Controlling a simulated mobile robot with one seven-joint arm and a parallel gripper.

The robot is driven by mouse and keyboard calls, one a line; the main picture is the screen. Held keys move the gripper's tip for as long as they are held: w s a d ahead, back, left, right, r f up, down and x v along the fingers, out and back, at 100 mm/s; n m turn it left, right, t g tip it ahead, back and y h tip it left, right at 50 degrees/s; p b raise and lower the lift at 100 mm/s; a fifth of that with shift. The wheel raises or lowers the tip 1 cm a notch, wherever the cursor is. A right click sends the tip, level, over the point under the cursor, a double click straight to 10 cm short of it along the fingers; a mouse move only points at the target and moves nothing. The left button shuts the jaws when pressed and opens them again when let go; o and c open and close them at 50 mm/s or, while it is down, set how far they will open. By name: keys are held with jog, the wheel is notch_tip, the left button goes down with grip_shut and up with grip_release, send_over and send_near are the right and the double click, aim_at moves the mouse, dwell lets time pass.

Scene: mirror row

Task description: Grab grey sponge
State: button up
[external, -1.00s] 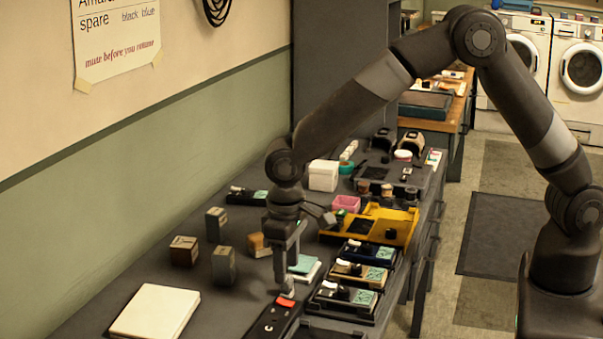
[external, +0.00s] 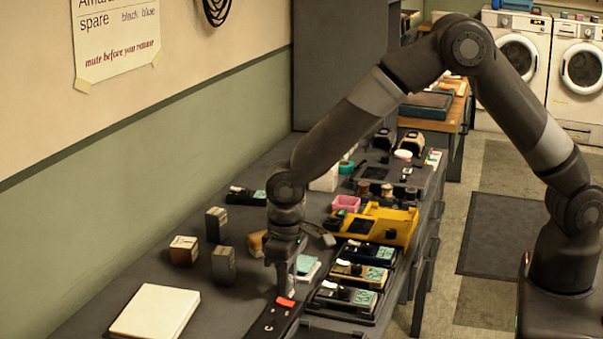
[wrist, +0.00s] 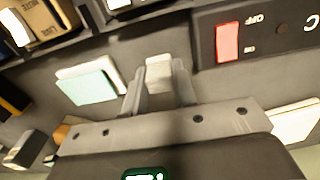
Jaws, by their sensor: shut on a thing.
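The grey sponge (wrist: 158,77) is a small pale grey block, seen in the wrist view between the two fingertips. My gripper (wrist: 158,70) is shut on it, one finger on each side. In the external view my gripper (external: 284,285) points down, low over the dark table, just behind the black box with a red switch. The sponge is mostly hidden by the fingers there. I cannot tell whether it is clear of the tabletop.
The black box with the red switch (wrist: 255,35) lies close to the fingers. A teal-topped pad (wrist: 88,83) is beside them. A white slab (external: 155,311), several small blocks (external: 223,265) and a yellow tray (external: 385,222) stand around.

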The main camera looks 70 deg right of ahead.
jog(key=shift+c, duration=1)
jog(key=shift+r, duration=0.1)
